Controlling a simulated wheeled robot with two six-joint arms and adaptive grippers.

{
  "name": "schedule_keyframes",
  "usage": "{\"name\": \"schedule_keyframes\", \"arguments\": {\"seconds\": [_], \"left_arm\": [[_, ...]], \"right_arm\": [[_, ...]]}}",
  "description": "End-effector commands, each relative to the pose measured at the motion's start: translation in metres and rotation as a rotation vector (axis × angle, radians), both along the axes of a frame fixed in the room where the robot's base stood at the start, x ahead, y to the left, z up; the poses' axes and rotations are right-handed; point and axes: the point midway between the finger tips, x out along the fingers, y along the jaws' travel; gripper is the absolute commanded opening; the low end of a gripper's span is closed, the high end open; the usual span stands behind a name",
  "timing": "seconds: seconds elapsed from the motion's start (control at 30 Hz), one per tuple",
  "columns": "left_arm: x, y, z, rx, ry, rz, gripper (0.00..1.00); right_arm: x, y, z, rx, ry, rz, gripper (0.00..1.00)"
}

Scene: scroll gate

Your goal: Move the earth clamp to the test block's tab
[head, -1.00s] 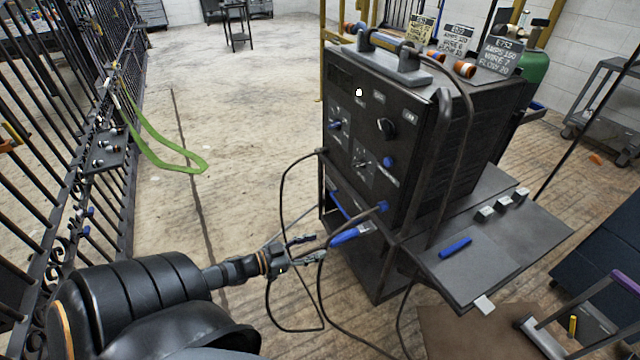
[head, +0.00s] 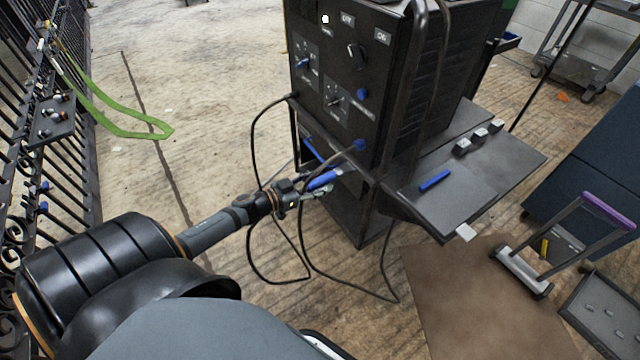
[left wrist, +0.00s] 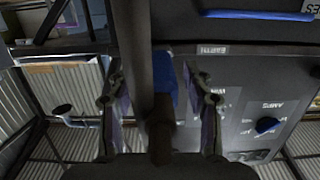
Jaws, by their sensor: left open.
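A blue-handled piece, which looks like the earth clamp (head: 323,180), is at the front of the dark welding machine (head: 345,75), below its knobs. My left gripper (head: 312,188) is open, with its fingers at this blue piece in the head view. In the left wrist view the two fingers (left wrist: 160,100) stand apart on either side of a blue part of the clamp (left wrist: 164,82) and a dark bar or cable. I cannot tell whether they touch it. My right gripper is not in view. I cannot make out for sure which piece is the test block or its tab.
A side shelf (head: 440,205) carries a blue bar (head: 435,180), several small grey blocks (head: 479,136) and a pale tab (head: 466,232) at its front edge. Dark cables (head: 254,140) loop near my left arm. A barred gate (head: 30,120) stands left. Open floor lies between.

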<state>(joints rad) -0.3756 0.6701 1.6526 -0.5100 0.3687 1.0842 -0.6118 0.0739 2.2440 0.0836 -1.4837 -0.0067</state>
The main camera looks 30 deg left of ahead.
Motion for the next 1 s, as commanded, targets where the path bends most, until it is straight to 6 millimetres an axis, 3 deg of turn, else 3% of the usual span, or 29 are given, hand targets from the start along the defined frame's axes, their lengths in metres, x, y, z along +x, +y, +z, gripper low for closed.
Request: {"name": "schedule_keyframes", "arguments": {"seconds": [0.4, 0.8, 0.93, 0.97, 1.0], "left_arm": [[0.0072, -0.0026, -0.0008, 0.001, 0.001, 0.001, 0.51], [0.007, -0.0026, -0.0008, 0.001, 0.001, 0.001, 0.0], [0.007, -0.0027, -0.0009, 0.001, 0.001, 0.001, 0.0], [0.007, -0.0027, -0.0008, 0.001, 0.001, 0.001, 0.23], [0.007, -0.0027, -0.0009, 0.001, 0.001, 0.001, 0.17]], "right_arm": [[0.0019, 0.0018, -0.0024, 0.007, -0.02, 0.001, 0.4], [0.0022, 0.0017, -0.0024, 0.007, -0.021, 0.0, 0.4], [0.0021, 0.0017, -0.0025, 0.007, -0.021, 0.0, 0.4], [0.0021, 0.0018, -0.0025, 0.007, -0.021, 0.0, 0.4], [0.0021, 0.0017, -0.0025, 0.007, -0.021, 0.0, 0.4]]}}
